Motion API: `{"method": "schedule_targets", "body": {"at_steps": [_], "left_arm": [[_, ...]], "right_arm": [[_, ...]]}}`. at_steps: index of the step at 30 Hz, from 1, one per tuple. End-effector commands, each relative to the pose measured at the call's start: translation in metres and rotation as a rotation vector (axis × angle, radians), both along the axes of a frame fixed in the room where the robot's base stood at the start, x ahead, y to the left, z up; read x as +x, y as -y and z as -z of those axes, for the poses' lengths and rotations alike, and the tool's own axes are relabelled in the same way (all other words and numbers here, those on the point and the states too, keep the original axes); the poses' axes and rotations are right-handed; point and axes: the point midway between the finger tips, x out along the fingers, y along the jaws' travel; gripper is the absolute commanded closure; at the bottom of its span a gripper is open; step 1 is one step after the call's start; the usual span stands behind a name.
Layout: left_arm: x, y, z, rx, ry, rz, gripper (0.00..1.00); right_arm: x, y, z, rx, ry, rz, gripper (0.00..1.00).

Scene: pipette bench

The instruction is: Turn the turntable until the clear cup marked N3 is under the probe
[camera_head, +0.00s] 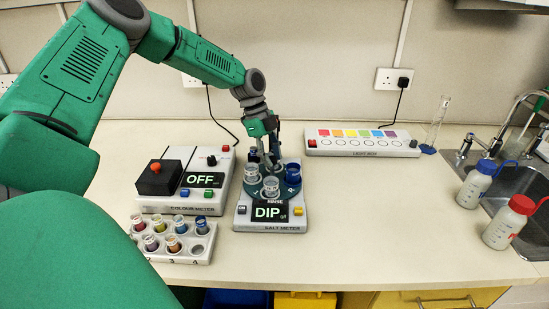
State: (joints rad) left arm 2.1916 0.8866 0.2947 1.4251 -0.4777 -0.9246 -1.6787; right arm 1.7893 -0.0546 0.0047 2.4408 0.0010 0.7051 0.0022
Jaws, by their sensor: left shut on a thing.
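The teal turntable (258,192) sits on the white salt meter (243,222), whose display reads DIP. It carries small cups: a clear one (271,188) at the front, one with blue contents (293,174) at the right, and another clear one (251,174) at the left. The mark N3 is too small to read on any cup. My left gripper (270,148) points down at the back of the turntable and is shut on a part of it; its fingertips are small and partly hidden. The probe cannot be told apart clearly behind the cups and gripper. My right gripper is out of view.
The colour meter (173,208), display OFF, stands left of the salt meter. A rack (203,250) of coloured vials is in front of it. A light box (362,148) lies behind to the right. Blue-capped (474,190) and red-capped (504,229) bottles stand by the sink. The bench between is clear.

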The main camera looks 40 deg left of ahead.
Motion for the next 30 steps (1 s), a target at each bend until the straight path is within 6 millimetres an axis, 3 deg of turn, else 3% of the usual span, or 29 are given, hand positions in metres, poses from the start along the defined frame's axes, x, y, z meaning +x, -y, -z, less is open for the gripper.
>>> {"method": "schedule_targets", "body": {"at_steps": [1,16,17,18,30], "left_arm": [[-0.0051,-0.0033,0.0072,0.007,-0.014,0.005,1.0],[-0.0048,-0.0032,0.0069,0.007,-0.013,0.014,1.0],[-0.0048,-0.0032,0.0069,0.007,-0.013,0.014,0.67],[-0.0046,-0.0029,0.0065,0.006,-0.012,0.013,0.55],[-0.0019,0.0,-0.0007,0.005,0.0,0.012,0.55]], "right_arm": [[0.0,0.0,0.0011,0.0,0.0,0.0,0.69],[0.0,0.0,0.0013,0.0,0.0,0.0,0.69],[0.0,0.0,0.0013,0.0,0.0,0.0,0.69],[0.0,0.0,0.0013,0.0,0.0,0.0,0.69],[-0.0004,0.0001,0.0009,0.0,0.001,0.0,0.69]]}}
